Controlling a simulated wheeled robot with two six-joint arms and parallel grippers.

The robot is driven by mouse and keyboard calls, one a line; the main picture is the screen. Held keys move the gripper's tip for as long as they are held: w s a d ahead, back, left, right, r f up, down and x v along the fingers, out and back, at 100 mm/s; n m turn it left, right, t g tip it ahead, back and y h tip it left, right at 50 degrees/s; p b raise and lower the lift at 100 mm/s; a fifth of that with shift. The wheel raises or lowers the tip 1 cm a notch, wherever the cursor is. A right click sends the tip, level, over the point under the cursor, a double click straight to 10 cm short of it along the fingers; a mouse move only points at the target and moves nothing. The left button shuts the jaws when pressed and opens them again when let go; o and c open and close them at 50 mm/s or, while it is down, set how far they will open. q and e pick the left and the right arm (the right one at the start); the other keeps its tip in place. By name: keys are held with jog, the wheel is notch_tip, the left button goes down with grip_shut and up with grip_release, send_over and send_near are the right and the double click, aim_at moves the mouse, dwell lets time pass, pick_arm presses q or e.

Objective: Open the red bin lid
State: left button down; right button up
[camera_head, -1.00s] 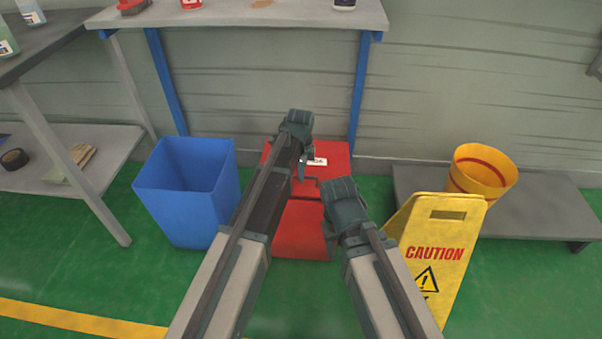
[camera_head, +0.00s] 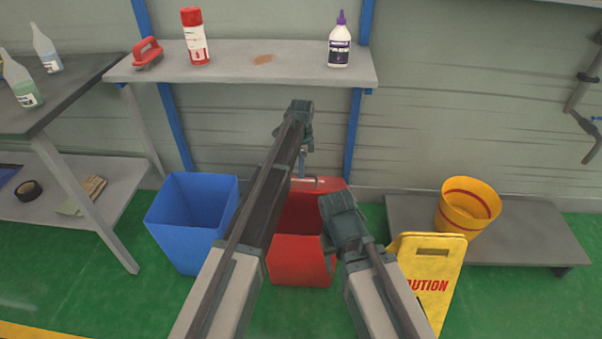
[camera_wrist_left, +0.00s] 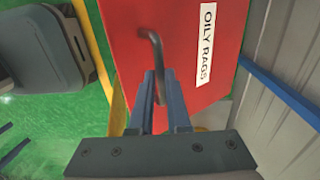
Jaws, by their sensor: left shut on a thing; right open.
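The red bin (camera_head: 298,262) stands on the floor in the middle of the head view, and its dark inside shows. Its red lid (camera_head: 325,184) is raised at the back edge, partly hidden behind my left arm. In the left wrist view the lid (camera_wrist_left: 135,22) carries a white OILY RAGS label (camera_wrist_left: 205,45) and a grey bar handle (camera_wrist_left: 155,45). My left gripper (camera_head: 303,165) is shut on this handle; its fingers also show in the left wrist view (camera_wrist_left: 160,95). My right gripper (camera_head: 328,245) is open and empty at the bin's front right side.
A blue bin (camera_head: 172,235) stands close on the left. A yellow caution sign (camera_head: 428,270) and a low grey platform (camera_head: 530,225) with a yellow bucket (camera_head: 467,210) are on the right. A grey shelf (camera_head: 230,72) with bottles hangs above the bin, near my left gripper.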

pick_arm(q)
jog(key=shift+w, duration=0.7)
jog(key=c, duration=1.3)
grip_release()
jog(key=o, duration=0.4)
jog(key=shift+w+f, duration=0.15)
jog(key=shift+s, duration=0.2)
jog(key=shift+r, duration=0.2)
jog(key=shift+r+p, duration=0.55)
jog(key=shift+p, duration=0.2)
jog(key=r+p, duration=1.2)
jog(key=shift+w+r, duration=0.15)
jog(key=shift+w, duration=0.25)
